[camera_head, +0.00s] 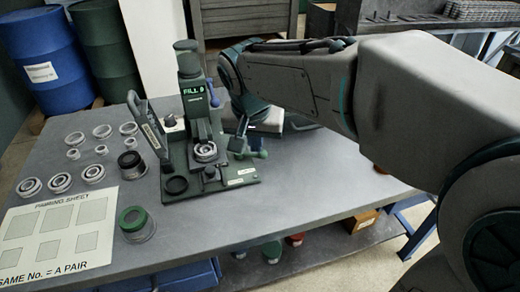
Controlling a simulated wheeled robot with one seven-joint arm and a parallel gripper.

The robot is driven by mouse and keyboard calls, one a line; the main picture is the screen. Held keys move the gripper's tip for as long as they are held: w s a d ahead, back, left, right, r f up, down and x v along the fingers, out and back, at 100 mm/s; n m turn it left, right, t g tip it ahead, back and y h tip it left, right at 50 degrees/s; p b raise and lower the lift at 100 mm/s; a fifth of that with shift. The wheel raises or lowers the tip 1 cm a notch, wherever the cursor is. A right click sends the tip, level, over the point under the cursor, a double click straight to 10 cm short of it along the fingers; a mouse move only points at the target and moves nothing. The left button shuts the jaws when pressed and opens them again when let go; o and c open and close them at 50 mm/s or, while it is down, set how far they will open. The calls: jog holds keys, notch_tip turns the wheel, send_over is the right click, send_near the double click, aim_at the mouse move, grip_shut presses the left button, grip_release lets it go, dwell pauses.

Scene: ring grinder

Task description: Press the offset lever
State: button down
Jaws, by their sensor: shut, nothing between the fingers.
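A short lever with a blue knob (213,97) sticks out at the upper right. I cannot tell by name which one is the offset lever. My gripper (250,150) is low at the right side of the machine, beside its base, partly hidden by my arm. It looks shut and empty. I cannot tell whether it touches the machine.
Several metal rings (60,182) lie at the left, near a pairing sheet (60,235). The front table (290,215) is clear. Blue drum (45,60) behind.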

aim_at(250, 154)
jog(key=shift+f, duration=0.1)
jog(key=x, duration=0.9)
jog(key=shift+b, duration=0.3)
jog(key=w, duration=0.1)
jog(key=f, duration=0.1)
jog(key=w, duration=0.1)
jog(key=shift+w+d+f+p, duration=0.15)
jog(key=shift+w+d+p, duration=0.15)
jog(key=shift+w, duration=0.1)
jog(key=shift+w+d+f, duration=0.1)
jog(key=shift+w, duration=0.6)
